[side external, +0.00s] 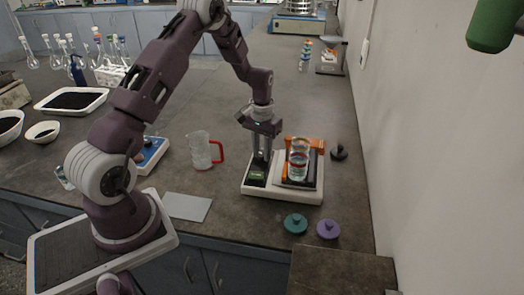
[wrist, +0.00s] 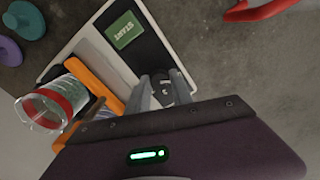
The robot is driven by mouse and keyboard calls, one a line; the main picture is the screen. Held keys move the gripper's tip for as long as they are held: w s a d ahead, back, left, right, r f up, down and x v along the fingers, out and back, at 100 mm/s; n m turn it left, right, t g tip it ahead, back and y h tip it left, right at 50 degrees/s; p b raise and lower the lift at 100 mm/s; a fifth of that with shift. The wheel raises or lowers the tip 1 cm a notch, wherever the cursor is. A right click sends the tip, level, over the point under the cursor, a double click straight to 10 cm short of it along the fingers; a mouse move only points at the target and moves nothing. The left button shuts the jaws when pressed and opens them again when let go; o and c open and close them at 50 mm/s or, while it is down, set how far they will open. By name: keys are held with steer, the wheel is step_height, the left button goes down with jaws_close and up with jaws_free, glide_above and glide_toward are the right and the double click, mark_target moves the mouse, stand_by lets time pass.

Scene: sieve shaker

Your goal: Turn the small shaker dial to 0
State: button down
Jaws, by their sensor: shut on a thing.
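The small shaker (side external: 280,193) is a white base with a black control panel on its left side and a platform with orange clamps on its right. A dark dial (wrist: 161,84) sits on the panel towards the back and is partly hidden by the fingers. My gripper (wrist: 163,90) points down over the panel, with its fingers closed around the dial. The number the dial points to cannot be read.
A clear container with red bands (side external: 298,160) stands on the platform, close beside my gripper. A beaker with a red handle (side external: 203,152) stands to the left. Teal (side external: 295,223), purple (side external: 328,229) and black (side external: 339,152) lids lie around the shaker. A wall bounds the right.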

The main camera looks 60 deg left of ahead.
mark_target(262, 154)
steer(key=shift+r, duration=0.1)
steer(key=c, duration=1.1)
jaws_free()
step_height(262, 154, up, 7)
steer(key=shift+r, duration=0.1)
